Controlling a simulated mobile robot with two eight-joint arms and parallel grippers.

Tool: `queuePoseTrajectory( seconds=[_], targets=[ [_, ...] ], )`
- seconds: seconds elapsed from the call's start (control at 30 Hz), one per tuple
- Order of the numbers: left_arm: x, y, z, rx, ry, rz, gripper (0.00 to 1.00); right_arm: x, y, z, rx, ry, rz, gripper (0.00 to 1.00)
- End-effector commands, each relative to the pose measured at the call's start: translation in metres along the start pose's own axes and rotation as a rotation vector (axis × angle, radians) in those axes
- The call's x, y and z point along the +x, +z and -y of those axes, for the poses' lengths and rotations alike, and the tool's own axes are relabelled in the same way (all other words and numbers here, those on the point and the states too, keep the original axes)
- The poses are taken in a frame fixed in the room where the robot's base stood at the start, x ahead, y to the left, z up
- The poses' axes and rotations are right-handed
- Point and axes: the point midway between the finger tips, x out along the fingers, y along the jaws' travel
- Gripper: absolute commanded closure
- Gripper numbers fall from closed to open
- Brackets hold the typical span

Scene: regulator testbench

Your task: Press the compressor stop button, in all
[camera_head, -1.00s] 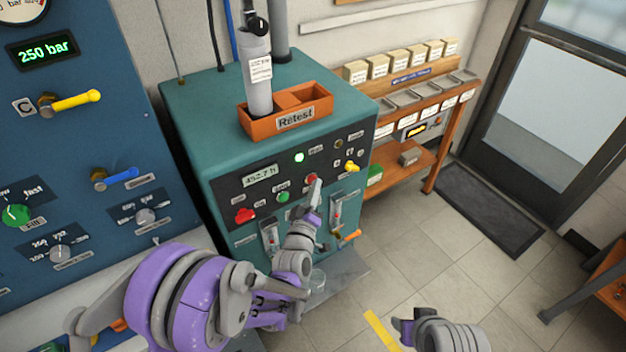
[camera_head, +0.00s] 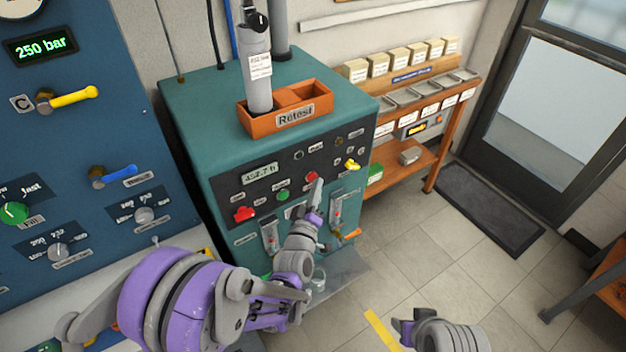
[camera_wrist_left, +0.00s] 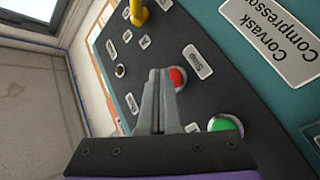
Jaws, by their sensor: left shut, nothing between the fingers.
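The red stop button (camera_head: 311,176) is on the dark front panel of the teal compressor cabinet (camera_head: 190,120). In the left wrist view the red button (camera_wrist_left: 178,78) sits beside a label reading "Stop". My left gripper (camera_head: 318,184) is shut and empty, with its tips right at the red button. In the left wrist view the closed fingertips (camera_wrist_left: 161,74) overlap the button's edge; I cannot tell whether they touch it. The green button (camera_head: 283,196) is to the left of the red one. The panel lamp (camera_head: 299,155) is dark. My right gripper (camera_head: 404,328) is low in the head view, away from the cabinet.
A red knob (camera_head: 244,214) and a yellow valve handle (camera_head: 352,166) flank the buttons. An orange tray (camera_head: 262,125) holding a grey cylinder (camera_head: 257,80) stands on the cabinet. A wooden shelf (camera_head: 432,160) is to the right. The tiled floor in front is mostly clear.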

Motion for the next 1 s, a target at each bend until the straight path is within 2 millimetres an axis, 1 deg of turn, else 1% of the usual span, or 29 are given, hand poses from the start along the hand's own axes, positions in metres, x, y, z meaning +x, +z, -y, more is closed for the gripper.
queuePoseTrajectory(
  seconds=[0.1, 0.53, 0.8, 1.0],
  targets=[
    [-0.004, 0.003, -0.001, 0.000, -0.001, 0.000, 1.00, 0.004, 0.003, 0.000, 0.000, 0.000, 0.002, 0.50],
    [-0.007, 0.005, -0.004, 0.001, 0.000, 0.001, 1.00, 0.006, 0.005, 0.000, 0.000, 0.000, 0.003, 0.50],
    [-0.025, 0.020, -0.017, -0.002, 0.001, 0.003, 1.00, 0.020, 0.016, 0.000, 0.000, 0.000, 0.011, 0.50],
    [-0.037, 0.028, -0.026, -0.001, 0.000, 0.002, 1.00, 0.027, 0.021, 0.000, 0.000, 0.000, 0.014, 0.50]
  ],
)
